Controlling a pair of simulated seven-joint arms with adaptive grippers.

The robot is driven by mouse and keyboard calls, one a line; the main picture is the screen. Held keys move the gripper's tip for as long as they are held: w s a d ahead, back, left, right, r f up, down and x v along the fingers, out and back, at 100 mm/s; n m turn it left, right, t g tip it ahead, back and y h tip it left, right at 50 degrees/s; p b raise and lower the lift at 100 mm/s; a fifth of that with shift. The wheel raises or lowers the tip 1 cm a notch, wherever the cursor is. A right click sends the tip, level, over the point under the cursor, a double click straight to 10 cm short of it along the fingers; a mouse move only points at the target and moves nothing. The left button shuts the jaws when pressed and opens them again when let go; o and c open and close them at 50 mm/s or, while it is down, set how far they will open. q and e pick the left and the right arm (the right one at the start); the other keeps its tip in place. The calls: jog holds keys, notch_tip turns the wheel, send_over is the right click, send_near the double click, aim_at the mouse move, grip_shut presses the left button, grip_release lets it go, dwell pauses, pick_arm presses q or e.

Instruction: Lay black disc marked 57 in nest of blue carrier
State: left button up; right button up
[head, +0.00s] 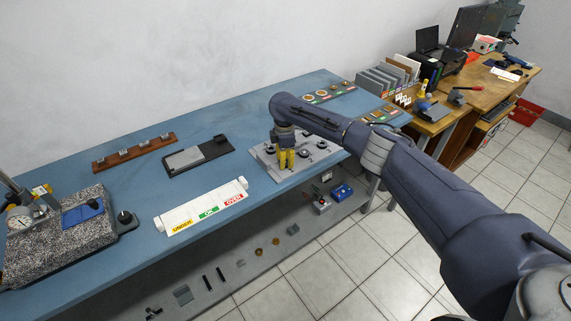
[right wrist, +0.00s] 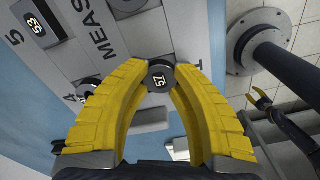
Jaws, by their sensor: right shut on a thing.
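My right gripper (head: 287,160) is over the grey plate with dark discs on the blue bench. Its yellow fingers are shut on the black disc marked 57 (right wrist: 160,77), which sits between the fingertips in the right wrist view. Whether the disc still touches the plate I cannot tell. The blue carrier (head: 82,212) lies on the speckled stone block at the far left of the bench, well away from the gripper; its nest is too small to make out.
The grey plate (head: 262,161) carries other discs, including one marked 53 (right wrist: 36,24). A white tray with coloured labels (head: 203,207), a black holder (head: 199,156) and a brown rack (head: 134,153) lie between plate and stone block (head: 62,243). A dial gauge (head: 20,218) stands by the carrier.

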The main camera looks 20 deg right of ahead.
jog(key=shift+r, duration=2.5)
grip_shut()
jog(key=shift+a, duration=0.1)
